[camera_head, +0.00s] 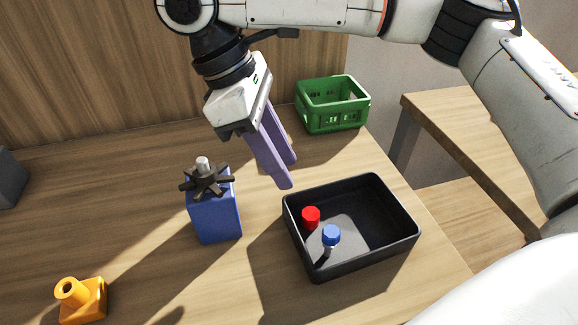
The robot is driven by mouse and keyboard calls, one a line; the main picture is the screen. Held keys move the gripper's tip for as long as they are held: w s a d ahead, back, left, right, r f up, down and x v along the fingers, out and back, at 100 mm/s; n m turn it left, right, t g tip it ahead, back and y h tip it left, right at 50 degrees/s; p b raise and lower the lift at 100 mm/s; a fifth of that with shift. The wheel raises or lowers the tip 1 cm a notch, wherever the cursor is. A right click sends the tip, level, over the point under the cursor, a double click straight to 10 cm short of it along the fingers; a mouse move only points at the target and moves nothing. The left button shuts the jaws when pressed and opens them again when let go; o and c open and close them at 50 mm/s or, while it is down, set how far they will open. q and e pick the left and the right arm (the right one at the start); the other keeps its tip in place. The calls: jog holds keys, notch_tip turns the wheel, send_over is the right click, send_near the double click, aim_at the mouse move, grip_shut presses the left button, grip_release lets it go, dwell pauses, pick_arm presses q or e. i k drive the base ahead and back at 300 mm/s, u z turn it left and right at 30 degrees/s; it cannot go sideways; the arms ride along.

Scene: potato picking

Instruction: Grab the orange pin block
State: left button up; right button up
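An orange block (88,302) with a short round hollow pin on top sits on the table at the lower left of the head view. My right gripper (288,173) has two long purple fingers pointing down, above the table between the blue box and the black tray. It is far to the right of and behind the orange block. The two fingers stand a little apart, and something small and tan shows partly behind them; I cannot tell what it is. My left gripper is not in view.
A blue box (215,218) with a dark spoked knob stands at centre. A black tray (408,236) holds a red piece (311,217) and a blue-capped piece (331,236). A green crate (333,104) stands behind. A dark grey object (8,180) is at the left edge. The left table is mostly clear.

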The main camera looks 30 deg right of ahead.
aim_at(84, 302)
jog(key=k, duration=1)
